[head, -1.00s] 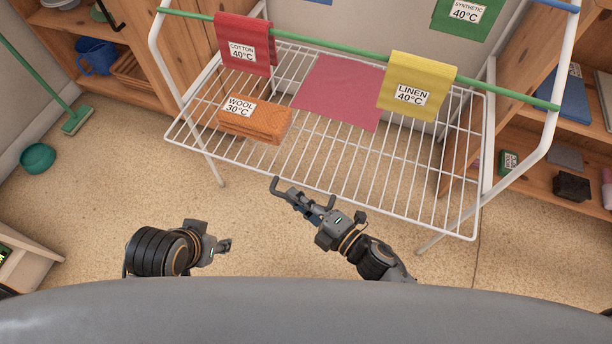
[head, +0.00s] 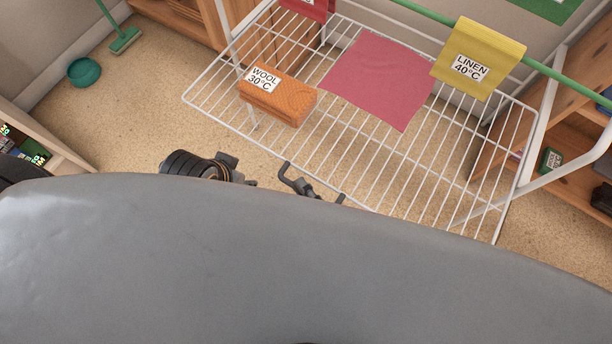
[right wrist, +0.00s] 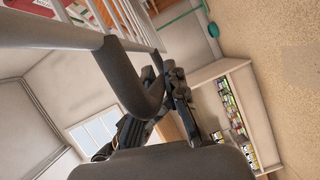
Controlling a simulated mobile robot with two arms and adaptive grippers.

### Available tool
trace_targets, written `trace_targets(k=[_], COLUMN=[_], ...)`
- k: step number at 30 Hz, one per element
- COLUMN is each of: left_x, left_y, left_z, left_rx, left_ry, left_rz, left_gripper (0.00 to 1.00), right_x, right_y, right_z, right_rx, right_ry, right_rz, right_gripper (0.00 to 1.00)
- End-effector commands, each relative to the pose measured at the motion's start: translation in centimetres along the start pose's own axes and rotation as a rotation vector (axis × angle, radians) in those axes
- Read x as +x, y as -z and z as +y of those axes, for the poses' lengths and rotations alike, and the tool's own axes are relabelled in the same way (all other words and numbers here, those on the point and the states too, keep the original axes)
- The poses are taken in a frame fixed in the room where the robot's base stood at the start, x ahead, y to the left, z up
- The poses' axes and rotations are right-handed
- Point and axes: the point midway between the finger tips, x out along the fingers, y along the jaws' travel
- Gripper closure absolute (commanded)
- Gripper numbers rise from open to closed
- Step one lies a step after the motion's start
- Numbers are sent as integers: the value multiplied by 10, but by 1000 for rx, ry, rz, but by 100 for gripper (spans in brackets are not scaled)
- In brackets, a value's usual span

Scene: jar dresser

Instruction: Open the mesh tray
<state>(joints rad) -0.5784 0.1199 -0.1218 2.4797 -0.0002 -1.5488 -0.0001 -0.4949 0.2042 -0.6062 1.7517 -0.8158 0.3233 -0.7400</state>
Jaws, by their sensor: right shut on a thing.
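The mesh tray (head: 440,180) is a white wire rack on a white frame, spread out roughly flat in the head view.
On the tray lie a folded orange WOOL cloth (head: 278,100) and a flat pink cloth (head: 382,82). A yellow LINEN cloth (head: 480,55) hangs over the green bar (head: 415,10). Wooden shelves stand on both sides. Floor at left is clear apart from a teal bowl (head: 84,72) and broom (head: 125,40).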

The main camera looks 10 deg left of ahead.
Motion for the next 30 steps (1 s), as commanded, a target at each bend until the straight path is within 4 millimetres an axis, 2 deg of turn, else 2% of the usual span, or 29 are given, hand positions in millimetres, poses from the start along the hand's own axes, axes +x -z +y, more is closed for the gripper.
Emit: trace_targets(k=[2,3,6,17,22,30], left_x=[0,0,0,0,0,0], left_y=[0,0,0,1,1,1], left_z=[0,0,0,0,0,0], left_rx=[0,0,0,0,0,0], left_ry=[0,0,0,-1,-1,-1], left_rz=[0,0,1,2,2,1], left_gripper=[60,60,60,60,60,60], right_x=[0,0,0,-4,-28,-86], right_y=[0,0,0,0,0,0], right_z=[-1,-1,-1,-1,-2,-2], right_rx=[0,0,1,1,3,3], right_ry=[2,2,2,2,5,6], right_rz=[0,0,0,0,0,-1], right_gripper=[100,83,64,64,64,64])
